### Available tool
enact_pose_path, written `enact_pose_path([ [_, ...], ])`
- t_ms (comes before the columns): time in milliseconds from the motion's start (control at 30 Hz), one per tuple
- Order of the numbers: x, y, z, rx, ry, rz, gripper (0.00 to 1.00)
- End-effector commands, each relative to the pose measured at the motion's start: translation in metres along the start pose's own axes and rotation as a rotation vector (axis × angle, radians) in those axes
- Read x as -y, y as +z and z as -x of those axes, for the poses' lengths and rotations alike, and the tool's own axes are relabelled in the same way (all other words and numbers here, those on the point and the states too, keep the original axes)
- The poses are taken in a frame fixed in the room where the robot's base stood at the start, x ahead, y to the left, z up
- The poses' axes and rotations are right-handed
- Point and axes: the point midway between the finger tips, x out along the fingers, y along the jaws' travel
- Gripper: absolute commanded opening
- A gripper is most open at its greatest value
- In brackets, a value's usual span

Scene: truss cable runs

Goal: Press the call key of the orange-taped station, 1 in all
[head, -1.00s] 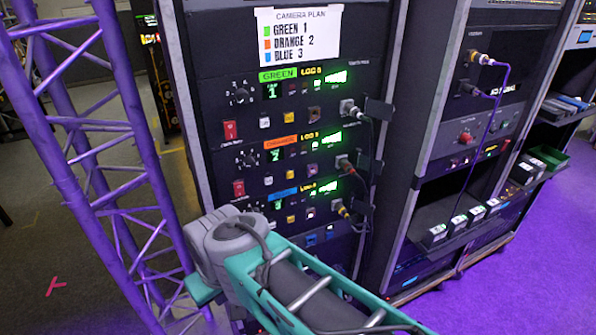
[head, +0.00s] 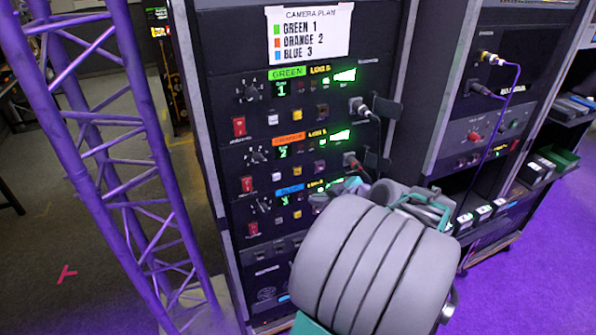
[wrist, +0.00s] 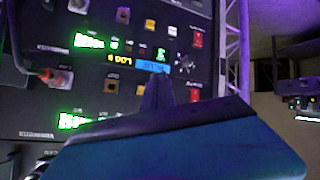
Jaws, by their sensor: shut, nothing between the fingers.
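The orange-taped station (head: 288,142) is the middle panel of the rack in the head view. It has an orange label, a red rocker switch (head: 246,184) and a row of small keys (head: 276,177). Which is the call key I cannot read. In the wrist view the rack appears upside down. My gripper (wrist: 158,82) is shut and empty there, its tips just below the blue label (wrist: 152,68). It hides the orange label and part of that station's key row. I cannot tell whether the tips touch the panel.
The green station (head: 287,73) is above and the blue station (head: 290,189) below. A camera plan sheet (head: 308,32) hangs at the top. Plugged cables (head: 362,108) stick out at the panel's right. A purple truss (head: 115,150) stands left of the rack.

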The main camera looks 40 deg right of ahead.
Motion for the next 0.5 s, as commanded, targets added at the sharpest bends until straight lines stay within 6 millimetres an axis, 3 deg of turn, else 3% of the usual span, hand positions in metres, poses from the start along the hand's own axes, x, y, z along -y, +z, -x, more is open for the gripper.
enact_pose_path([
  [333,-0.003,0.0004,0.0013,-0.005,0.007,0.005,0.0],
  [500,-0.0073,-0.0054,-0.0075,-0.006,0.004,0.005,0.0],
])
